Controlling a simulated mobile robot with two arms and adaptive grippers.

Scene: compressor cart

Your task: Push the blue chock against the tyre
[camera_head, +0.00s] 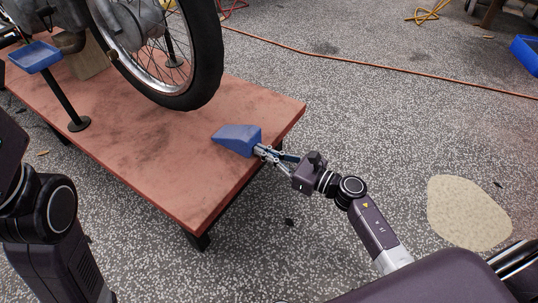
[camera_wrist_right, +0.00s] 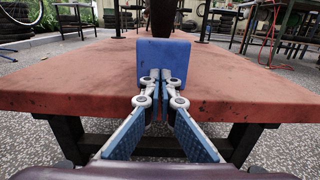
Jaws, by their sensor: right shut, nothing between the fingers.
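The blue chock (camera_head: 236,138) is a wedge on the red-brown platform (camera_head: 150,150), near its right front edge. Its low end faces the black tyre (camera_head: 212,60), with a strip of bare platform showing between them. My right gripper (camera_head: 261,151) is shut and empty, its fingertips at the tall back face of the chock. In the right wrist view, the closed fingertips (camera_wrist_right: 161,76) are in front of the chock's flat back face (camera_wrist_right: 165,55), touching or almost touching it. The tyre (camera_wrist_right: 162,18) stands straight behind the chock there. My left gripper is not in view.
A blue tray (camera_head: 36,56) on a black stand and a wooden block (camera_head: 87,58) are on the platform's left part. An orange cable (camera_head: 370,72) crosses the speckled floor behind. The platform around the chock is clear.

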